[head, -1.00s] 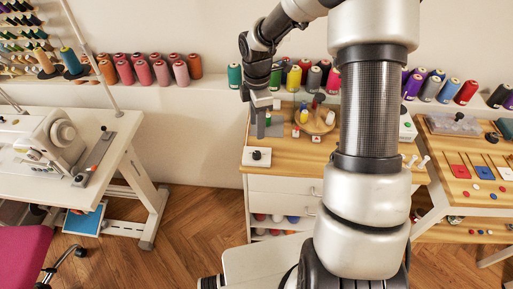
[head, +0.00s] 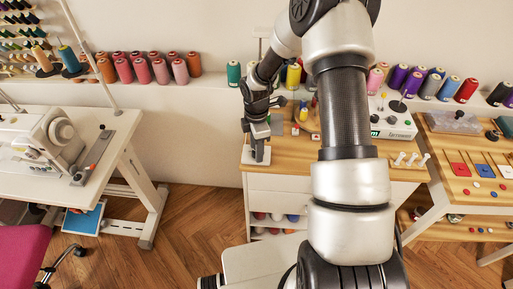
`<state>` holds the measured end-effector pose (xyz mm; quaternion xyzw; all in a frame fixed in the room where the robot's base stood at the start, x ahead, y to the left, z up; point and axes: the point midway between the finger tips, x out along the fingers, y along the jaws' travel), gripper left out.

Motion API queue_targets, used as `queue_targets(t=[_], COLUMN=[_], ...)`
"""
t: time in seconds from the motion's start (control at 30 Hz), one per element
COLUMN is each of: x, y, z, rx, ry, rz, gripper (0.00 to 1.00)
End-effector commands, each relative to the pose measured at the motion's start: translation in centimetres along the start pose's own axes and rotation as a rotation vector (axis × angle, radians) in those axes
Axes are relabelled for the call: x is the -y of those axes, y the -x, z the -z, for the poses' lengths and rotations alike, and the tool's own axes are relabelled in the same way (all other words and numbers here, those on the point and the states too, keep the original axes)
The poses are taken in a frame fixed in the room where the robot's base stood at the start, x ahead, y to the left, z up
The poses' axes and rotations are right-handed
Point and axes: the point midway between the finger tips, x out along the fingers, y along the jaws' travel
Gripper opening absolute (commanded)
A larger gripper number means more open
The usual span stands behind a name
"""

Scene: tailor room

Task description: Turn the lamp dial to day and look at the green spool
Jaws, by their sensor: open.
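The small white dial box (head: 247,157) sits at the front left corner of the wooden table (head: 290,163). My gripper (head: 258,157) points down right at the box, with its fingers open. It hides the black knob, so I cannot tell the setting or whether the fingers touch the knob. A teal-green spool (head: 233,73) stands on the wall shelf, left of my arm. I cannot tell whether it is the task's green spool. Small spools (head: 303,112) stand on the table behind my gripper, partly hidden by my arm.
A white device (head: 392,124) and small white pegs (head: 410,159) are on the table, right of my arm. A sewing machine (head: 50,145) stands on the left table. Another table (head: 470,150) with coloured pieces is at the right. Floor between the tables is clear.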

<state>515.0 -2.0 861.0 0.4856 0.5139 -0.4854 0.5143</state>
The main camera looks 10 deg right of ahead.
Motion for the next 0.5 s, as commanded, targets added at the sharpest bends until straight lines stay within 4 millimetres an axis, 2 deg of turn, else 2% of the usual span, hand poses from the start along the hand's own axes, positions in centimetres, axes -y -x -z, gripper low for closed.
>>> queue_targets(t=[0.03, 0.27, 0.5], x=[0.00, 0.00, -0.01], y=[0.02, 0.04, 0.02], z=[0.00, 0.01, 0.01], rx=[0.000, 0.000, 0.000], ry=[0.000, 0.000, -0.017], rz=[0.000, 0.000, 0.000], gripper=[0.40, 0.01, 0.01])
